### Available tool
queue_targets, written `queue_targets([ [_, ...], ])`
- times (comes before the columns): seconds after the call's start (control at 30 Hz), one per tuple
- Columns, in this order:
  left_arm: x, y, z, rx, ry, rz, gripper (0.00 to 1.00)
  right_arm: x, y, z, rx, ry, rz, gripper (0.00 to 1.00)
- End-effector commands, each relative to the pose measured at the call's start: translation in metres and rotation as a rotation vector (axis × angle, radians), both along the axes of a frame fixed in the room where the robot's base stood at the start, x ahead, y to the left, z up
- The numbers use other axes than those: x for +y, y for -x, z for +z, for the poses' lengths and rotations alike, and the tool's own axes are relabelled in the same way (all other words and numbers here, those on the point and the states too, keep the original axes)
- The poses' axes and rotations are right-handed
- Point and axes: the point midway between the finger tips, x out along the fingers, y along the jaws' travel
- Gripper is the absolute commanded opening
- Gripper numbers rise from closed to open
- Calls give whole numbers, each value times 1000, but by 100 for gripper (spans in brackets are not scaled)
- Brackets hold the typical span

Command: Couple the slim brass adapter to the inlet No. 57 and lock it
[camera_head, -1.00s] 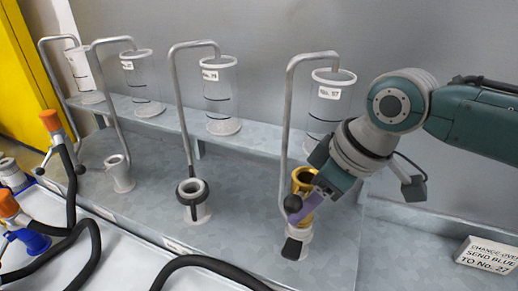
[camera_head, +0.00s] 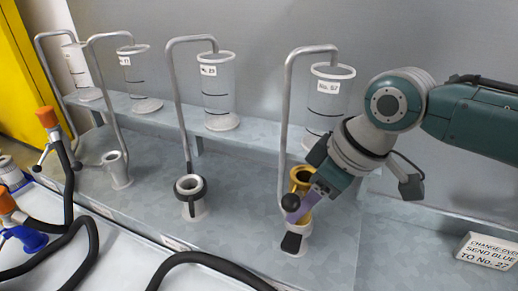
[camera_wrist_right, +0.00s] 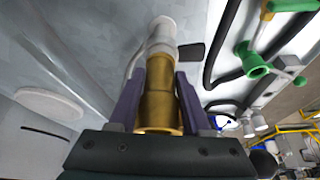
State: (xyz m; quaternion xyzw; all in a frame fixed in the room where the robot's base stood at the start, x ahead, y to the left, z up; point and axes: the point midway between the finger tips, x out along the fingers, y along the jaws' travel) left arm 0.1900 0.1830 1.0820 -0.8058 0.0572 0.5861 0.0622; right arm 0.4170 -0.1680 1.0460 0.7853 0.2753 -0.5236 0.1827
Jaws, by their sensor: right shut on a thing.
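The slim brass adapter (camera_head: 302,176) is upright in my right gripper (camera_head: 304,200), which is shut on it. Its brass body (camera_wrist_right: 159,92) also shows between the purple fingers of my right gripper (camera_wrist_right: 157,88) in the wrist view. The adapter stands in line with the pale inlet (camera_head: 295,250) in front of the vessel labelled No. 57 (camera_head: 330,103). Its lower end is at the inlet mouth, but I cannot tell whether it is fully seated. A black lever (camera_head: 291,243) sits on the inlet's front side. My left gripper is not in view.
A neighbouring inlet with a dark collar (camera_head: 190,187) and another bare inlet (camera_head: 117,170) stand to the left. A bent metal pipe (camera_head: 286,120) rises close to my gripper. A black hose (camera_head: 205,262) lies in front. A sign (camera_head: 488,251) stands at the right.

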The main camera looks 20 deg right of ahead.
Motion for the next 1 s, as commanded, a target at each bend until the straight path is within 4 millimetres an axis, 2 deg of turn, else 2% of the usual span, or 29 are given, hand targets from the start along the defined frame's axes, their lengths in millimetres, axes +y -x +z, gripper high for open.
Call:
queue_targets([
  [0.27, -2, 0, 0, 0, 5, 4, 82, -1, 1, -3, 3, 4, 0, 0],
  [0.3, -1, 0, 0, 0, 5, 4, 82, -1, 1, -3, 3, 4, 0, 51],
  [0.6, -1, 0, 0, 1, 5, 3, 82, -1, 1, -2, 3, 3, 0, 83],
  [0.77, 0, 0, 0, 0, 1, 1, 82, -1, 1, -2, 2, 3, 0, 83],
  [0.87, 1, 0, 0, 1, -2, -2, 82, -1, 1, -2, 3, 4, 0, 92],
  [1.0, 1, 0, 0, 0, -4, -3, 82, -1, 1, -2, 3, 3, 0, 92],
])
